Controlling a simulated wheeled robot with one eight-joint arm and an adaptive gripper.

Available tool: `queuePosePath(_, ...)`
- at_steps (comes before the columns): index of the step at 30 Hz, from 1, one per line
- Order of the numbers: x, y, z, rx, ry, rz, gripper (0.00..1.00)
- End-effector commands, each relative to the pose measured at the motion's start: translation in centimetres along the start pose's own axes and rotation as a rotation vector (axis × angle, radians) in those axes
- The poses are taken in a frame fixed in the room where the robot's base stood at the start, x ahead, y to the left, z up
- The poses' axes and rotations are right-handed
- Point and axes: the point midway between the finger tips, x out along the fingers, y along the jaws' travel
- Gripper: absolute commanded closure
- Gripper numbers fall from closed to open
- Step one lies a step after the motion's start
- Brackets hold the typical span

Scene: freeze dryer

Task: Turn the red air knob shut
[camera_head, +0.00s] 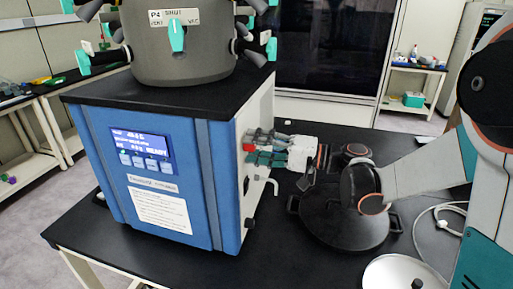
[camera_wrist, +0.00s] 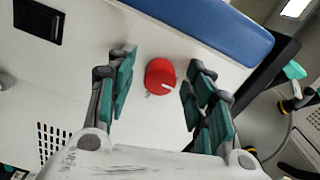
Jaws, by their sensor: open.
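The red air knob (camera_wrist: 160,76) is a round cap on the white side panel of the blue freeze dryer. In the wrist view it lies between the fingertips of my gripper (camera_wrist: 159,66), with a gap on each side. A short white mark on the knob points to the right and slightly down. In the head view my gripper (camera_head: 252,145) reaches the machine's right side, and a bit of the red knob (camera_head: 248,149) shows beside the fingers. My gripper is open and holds nothing. The small label by the knob is unreadable.
The blue freeze dryer (camera_head: 205,170) stands on a black table (camera_head: 140,255), with a grey chamber (camera_head: 185,45) and teal-handled valves on top. A black lidded pot (camera_head: 340,225) and a silver lid (camera_head: 385,275) are under my arm.

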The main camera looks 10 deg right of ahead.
Motion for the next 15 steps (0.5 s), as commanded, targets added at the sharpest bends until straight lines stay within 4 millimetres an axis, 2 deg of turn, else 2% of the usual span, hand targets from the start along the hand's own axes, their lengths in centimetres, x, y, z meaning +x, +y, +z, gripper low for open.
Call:
queuePosePath(5, -2.0, 0.0, -0.1, 0.0, 0.004, 0.001, 0.52)
queuePosePath(15, -8.8, 0.1, -0.1, 0.0, 0.004, 0.001, 0.52)
